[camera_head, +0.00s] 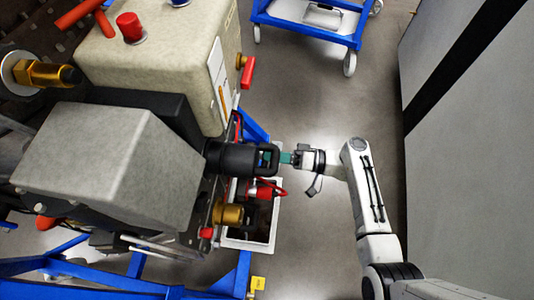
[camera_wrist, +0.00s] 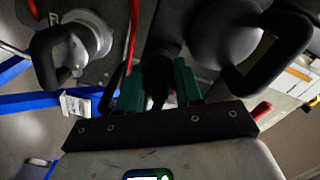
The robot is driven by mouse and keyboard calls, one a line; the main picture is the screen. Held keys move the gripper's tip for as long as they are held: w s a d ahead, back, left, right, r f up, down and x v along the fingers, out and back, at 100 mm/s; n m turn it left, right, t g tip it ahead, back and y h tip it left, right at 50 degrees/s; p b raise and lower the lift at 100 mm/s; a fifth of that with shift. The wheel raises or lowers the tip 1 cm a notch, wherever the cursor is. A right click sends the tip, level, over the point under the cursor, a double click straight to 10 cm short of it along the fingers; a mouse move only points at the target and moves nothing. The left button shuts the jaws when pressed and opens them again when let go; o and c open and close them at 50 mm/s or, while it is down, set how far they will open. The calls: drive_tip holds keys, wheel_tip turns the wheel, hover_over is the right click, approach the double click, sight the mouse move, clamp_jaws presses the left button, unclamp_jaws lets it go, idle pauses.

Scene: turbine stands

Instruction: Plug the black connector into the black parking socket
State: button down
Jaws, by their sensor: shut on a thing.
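My gripper (camera_head: 286,158) has teal fingers and reaches left from the arm to the black connector (camera_head: 238,158), a thick black cylinder with a loop handle, beside the turbine stand. In the wrist view, my gripper (camera_wrist: 158,88) is shut on a dark part of the black connector (camera_wrist: 158,72) between the teal fingers. The connector's far end is hidden in shadow. I cannot tell whether it is seated in anything, and I cannot make out the black parking socket for certain.
A brass-coloured fitting (camera_head: 230,214) and a red plug (camera_head: 262,192) sit just below the connector. A grey housing (camera_head: 110,160) stands left. In the wrist view, fittings with black handles flank the fingers. The floor (camera_head: 310,90) is clear; a blue cart (camera_head: 300,32) stands beyond.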

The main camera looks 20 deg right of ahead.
drive_tip(key=shift+s+d, duration=0.35)
drive_tip(key=shift+d, duration=0.25)
idle(0.6)
drive_tip(key=shift+v, duration=1.4)
drive_tip(key=b+v, duration=0.1)
drive_tip(key=v, duration=0.3)
drive_tip(key=w+d+r+b, duration=0.1)
drive_tip(key=w+d+b, duration=0.55)
drive_tip(key=w, duration=0.35)
drive_tip(key=b+x, duration=0.3)
drive_tip(key=x, duration=1.1)
drive_tip(key=shift+r, duration=0.5)
